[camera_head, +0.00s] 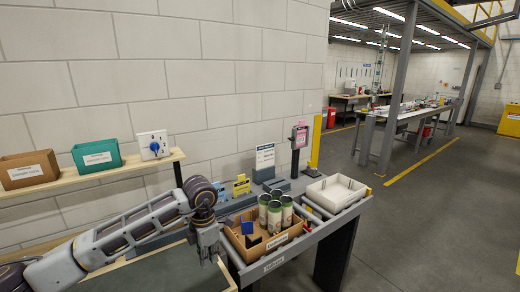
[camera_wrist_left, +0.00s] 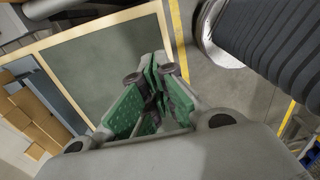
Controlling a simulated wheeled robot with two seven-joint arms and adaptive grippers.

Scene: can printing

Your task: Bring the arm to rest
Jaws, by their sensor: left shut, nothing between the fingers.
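My left arm comes in from the left in the head view and bends down at the wrist. My left gripper (camera_head: 208,245) points down beside the cardboard box, over the right edge of the dark green work surface (camera_head: 150,275). In the left wrist view the left gripper (camera_wrist_left: 155,85) has its green-padded fingers together, with nothing between them. Below it lie the wood-framed green surface (camera_wrist_left: 90,65) and the grey floor. My right gripper is in neither view.
A cardboard box (camera_head: 262,262) with several cans (camera_head: 275,218) stands on the roller conveyor (camera_head: 315,232), close right of the gripper. A white tray (camera_head: 336,192) sits farther along. A wall shelf (camera_head: 90,177) holds a brown bin (camera_head: 28,170) and a green bin (camera_head: 97,156). Open floor lies right.

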